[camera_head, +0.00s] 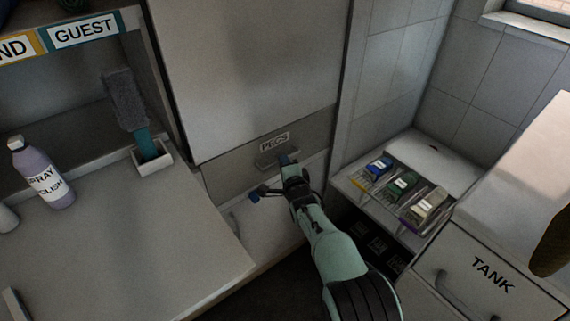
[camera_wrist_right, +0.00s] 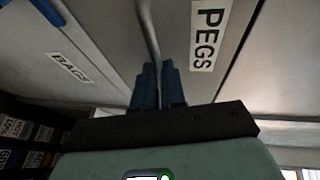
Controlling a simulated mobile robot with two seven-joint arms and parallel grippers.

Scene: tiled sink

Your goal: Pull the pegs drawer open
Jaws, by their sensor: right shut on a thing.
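The pegs drawer (camera_head: 235,172) is a grey front low in the cabinet, under a tall plain door, with a PEGS label (camera_head: 274,142). The label also shows in the right wrist view (camera_wrist_right: 208,35). The drawer's bar handle (camera_head: 268,163) sits just below the label. My right gripper (camera_head: 286,160) reaches it from the front. In the right wrist view, the blue fingers (camera_wrist_right: 158,85) are close together with the handle bar (camera_wrist_right: 150,38) between them. The drawer front looks about flush with the cabinet; a small gap cannot be told. My left gripper is not in view.
At right are a tray of small boxes (camera_head: 400,187) and a TANK unit (camera_head: 485,270). A BAGS label (camera_wrist_right: 68,67) shows nearby.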

